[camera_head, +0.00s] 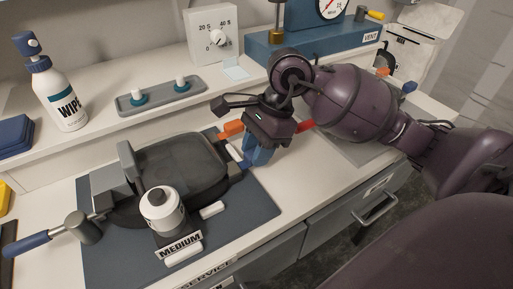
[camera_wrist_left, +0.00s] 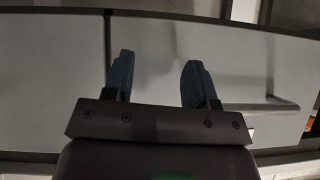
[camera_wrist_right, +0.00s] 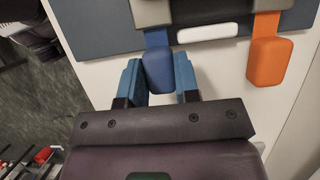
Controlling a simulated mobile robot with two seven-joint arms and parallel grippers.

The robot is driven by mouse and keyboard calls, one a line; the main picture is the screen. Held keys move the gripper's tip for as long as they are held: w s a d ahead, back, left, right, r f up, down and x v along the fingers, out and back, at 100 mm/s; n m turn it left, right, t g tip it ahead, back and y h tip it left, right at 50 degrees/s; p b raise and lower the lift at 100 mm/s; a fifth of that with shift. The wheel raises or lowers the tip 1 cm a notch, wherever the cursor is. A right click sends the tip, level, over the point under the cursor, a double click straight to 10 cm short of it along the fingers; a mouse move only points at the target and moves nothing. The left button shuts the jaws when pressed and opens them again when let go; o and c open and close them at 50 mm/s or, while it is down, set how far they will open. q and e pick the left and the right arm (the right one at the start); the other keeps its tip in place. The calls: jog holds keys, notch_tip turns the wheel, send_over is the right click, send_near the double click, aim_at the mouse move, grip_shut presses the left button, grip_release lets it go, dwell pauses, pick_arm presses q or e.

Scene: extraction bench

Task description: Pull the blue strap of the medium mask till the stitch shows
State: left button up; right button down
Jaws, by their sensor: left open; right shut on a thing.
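The medium mask (camera_head: 185,165) is a dark face piece lying on a blue-grey mat (camera_head: 120,262), with a MEDIUM label (camera_head: 180,246) at its front. Its blue strap tab (camera_wrist_right: 158,72) hangs from a grey buckle (camera_wrist_right: 165,12) at the mask's right side. My right gripper (camera_head: 255,155) is shut on this blue tab; the right wrist view shows a finger on each side of it. Only a short length of blue strap shows above the tab, and I cannot make out a stitch on it. My left gripper (camera_wrist_left: 158,80) is open and empty before a grey cabinet front.
An orange tab (camera_wrist_right: 267,63) hangs close beside the blue one, with a white piece (camera_wrist_right: 207,32) between them. A WIPE bottle (camera_head: 60,95), a grey tray (camera_head: 160,97) and a dial box (camera_head: 213,36) stand behind. A blue-handled tool (camera_head: 30,243) lies left.

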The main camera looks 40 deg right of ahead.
jog(key=d, duration=0.4)
jog(key=shift+s+f, duration=0.1)
jog(key=shift+f, duration=0.05)
jog(key=shift+d, duration=0.5)
pick_arm(q)
jog(key=shift+w+d, duration=0.2)
jog(key=shift+w, duration=0.3)
pick_arm(e)
jog(key=c, duration=0.8)
grip_release()
jog(key=shift+c, duration=0.2)
pick_arm(q)
jog(key=shift+s+a+f, duration=0.1)
jog(key=shift+s+a, duration=0.1)
jog(key=shift+s, duration=0.15)
pick_arm(e)
jog(key=shift+r, duration=0.2)
